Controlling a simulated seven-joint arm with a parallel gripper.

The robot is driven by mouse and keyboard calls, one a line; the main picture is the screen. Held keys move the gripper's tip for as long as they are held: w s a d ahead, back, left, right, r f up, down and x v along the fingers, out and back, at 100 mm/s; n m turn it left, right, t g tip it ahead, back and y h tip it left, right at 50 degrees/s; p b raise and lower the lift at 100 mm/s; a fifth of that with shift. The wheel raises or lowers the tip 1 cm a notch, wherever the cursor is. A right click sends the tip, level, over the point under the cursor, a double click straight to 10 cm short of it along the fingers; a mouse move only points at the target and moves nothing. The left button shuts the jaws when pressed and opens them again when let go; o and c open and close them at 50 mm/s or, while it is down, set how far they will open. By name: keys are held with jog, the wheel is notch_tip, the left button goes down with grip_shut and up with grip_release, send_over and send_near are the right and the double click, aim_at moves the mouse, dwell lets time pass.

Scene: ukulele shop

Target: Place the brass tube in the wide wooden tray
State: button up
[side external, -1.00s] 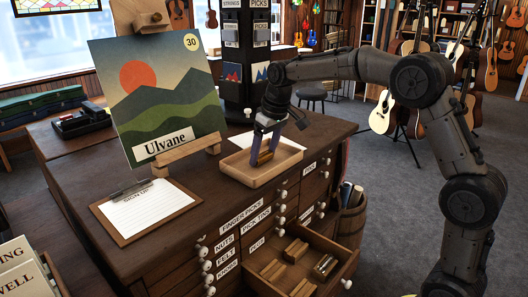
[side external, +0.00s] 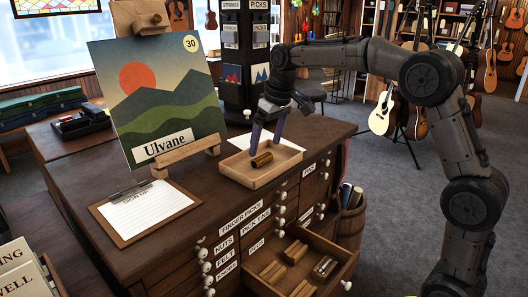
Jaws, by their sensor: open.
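The brass tube (side external: 262,159) lies in the wide wooden tray (side external: 250,181), on its floor near the middle. The tray is a shallow, light wooden box on top of the dark cabinet. My gripper (side external: 267,142) is open and empty. Its two fingers point down just above the tube and behind it in this view, apparently clear of it.
Below the tray, an open drawer (side external: 344,257) holds several wooden blocks (side external: 296,251) and a shiny metal cylinder (side external: 325,267). A landscape picture (side external: 165,105) stands on an easel left of the tray. A clipboard (side external: 147,210) lies in front of it.

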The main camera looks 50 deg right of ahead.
jog(key=v, duration=0.8)
jog(key=s+a+f+t, duration=0.1)
jog(key=s+f, duration=0.3)
jog(key=s, duration=0.6)
jog(key=s+a+f, duration=0.3)
jog(key=s+f, duration=0.1)
jog(key=s, duration=0.5)
jog(key=s+a+f+t, duration=0.1)
jog(key=s+f, duration=0.3)
jog(key=s, duration=0.6)
jog(key=shift+s+a+t, duration=0.3)
jog(key=shift+s+a, duration=0.05)
jog(key=shift+a, duration=0.05)
jog(key=shift+r, duration=0.1)
